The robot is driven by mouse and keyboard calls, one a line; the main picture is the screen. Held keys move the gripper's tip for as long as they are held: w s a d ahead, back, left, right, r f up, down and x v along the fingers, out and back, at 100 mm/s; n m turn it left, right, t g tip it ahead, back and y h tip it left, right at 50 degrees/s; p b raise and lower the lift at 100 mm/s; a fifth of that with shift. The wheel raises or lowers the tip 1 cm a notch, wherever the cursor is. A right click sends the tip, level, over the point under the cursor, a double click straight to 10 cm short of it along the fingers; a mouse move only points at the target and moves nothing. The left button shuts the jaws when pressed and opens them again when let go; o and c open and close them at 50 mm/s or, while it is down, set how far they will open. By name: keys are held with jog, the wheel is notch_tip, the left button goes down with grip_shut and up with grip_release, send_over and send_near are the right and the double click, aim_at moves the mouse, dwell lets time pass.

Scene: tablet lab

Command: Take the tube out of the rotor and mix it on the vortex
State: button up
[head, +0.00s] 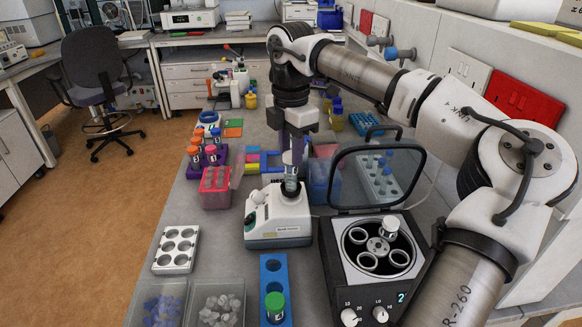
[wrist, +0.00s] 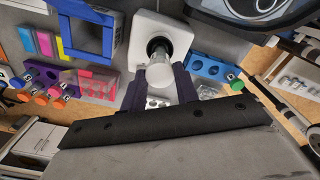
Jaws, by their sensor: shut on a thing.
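My gripper (head: 290,152) is shut on a clear tube (head: 291,176), held roughly upright over the vortex mixer (head: 278,222). In the wrist view, the purple fingers (wrist: 163,92) sit either side of the tube (wrist: 163,76). Its far end lines up with the dark cup (wrist: 159,48) on the vortex (wrist: 178,35). Whether it touches the cup is hard to tell. The centrifuge (head: 340,268) stands right of the vortex with its lid (head: 378,176) raised. Its rotor (head: 378,246) shows several open holes and one white-capped tube (head: 390,226) at the upper right.
A blue rack (head: 272,268) with a green-capped tube (head: 275,306) stands in front of the vortex. A white holder (head: 176,250) and clear bins (head: 217,303) are front left. Coloured racks (head: 216,187) stand left. The raised lid is close to my arm.

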jog(key=shift+f+b, duration=0.3)
jog(key=shift+f, duration=0.1)
dwell(1.8)
dwell(2.2)
jog(key=shift+r+p, duration=1.7)
jog(key=shift+r, duration=0.85)
jog(key=shift+c, duration=0.4)
